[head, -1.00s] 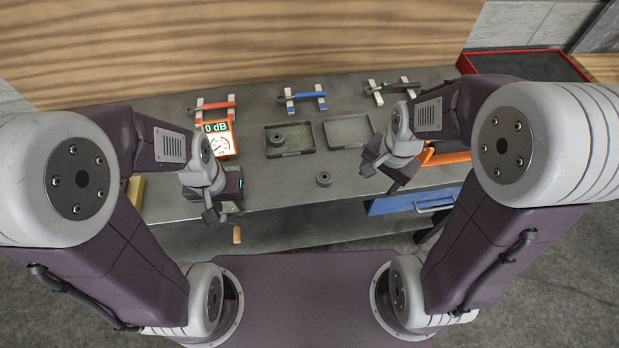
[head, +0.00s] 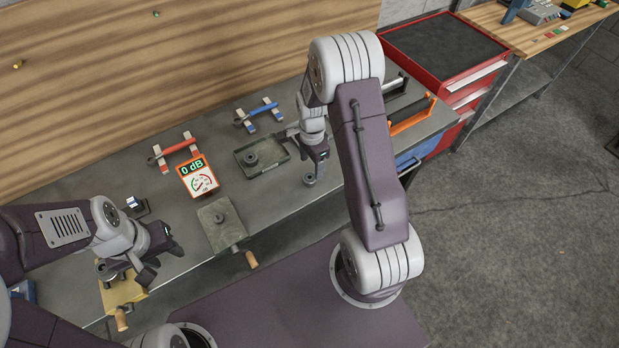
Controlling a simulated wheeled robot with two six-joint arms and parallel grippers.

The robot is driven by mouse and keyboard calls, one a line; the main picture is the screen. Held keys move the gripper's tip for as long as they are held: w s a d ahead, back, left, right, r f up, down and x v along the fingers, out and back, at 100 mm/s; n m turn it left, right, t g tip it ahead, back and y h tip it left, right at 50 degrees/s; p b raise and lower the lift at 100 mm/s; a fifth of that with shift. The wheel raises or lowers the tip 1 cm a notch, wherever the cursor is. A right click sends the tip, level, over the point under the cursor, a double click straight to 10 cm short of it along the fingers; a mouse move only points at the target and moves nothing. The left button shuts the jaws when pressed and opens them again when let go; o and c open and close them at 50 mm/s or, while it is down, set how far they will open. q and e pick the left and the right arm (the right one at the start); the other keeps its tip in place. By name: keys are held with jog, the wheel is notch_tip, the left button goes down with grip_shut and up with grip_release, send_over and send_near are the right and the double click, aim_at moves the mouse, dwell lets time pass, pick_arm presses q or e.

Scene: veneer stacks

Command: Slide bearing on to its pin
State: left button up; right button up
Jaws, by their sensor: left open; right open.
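A small dark grey ring, which looks like a bearing (head: 309,179), lies on the bench near its front edge. A similar round part (head: 250,158) sits in the left part of a dark shallow tray (head: 272,168). My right gripper (head: 316,168) is open, pointing down just above the ring on the bench; it partly overlaps it in the view, and contact cannot be told. My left gripper (head: 163,262) is open and empty at the front left, beside a yellowish block (head: 122,292) with a wooden handle. I cannot make out the pin clearly.
A grey plate-like fixture (head: 222,225) with a wooden handle stands at the front edge. An orange meter (head: 198,178) reads 0 dB. Red (head: 175,148) and blue (head: 258,113) tools rest on racks behind. A red cabinet (head: 445,55) stands to the right.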

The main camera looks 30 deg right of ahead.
aim_at(309, 175)
jog(key=shift+w+a+f, duration=0.15)
jog(key=shift+a+f, duration=0.45)
jog(key=shift+f, duration=0.05)
jog(key=f, duration=0.1)
jog(key=f+p, duration=0.1)
jog(key=f, duration=0.2)
jog(key=shift+s+d+f+p, duration=0.2)
jog(key=shift+d+f+p, duration=0.05)
jog(key=shift+d+p, duration=0.15)
jog(key=shift+f, duration=0.35)
jog(key=shift+w+a, duration=0.15)
jog(key=shift+a, duration=0.05)
jog(key=shift+d, duration=0.1)
grip_shut()
pick_arm(q)
jog(key=shift+w+a+r, duration=0.1)
jog(key=shift+a+r, duration=0.1)
jog(key=shift+r, duration=0.25)
jog(key=shift+a+r, duration=0.15)
jog(key=shift+r, duration=0.3)
pick_arm(e)
jog(key=shift+r, duration=0.1)
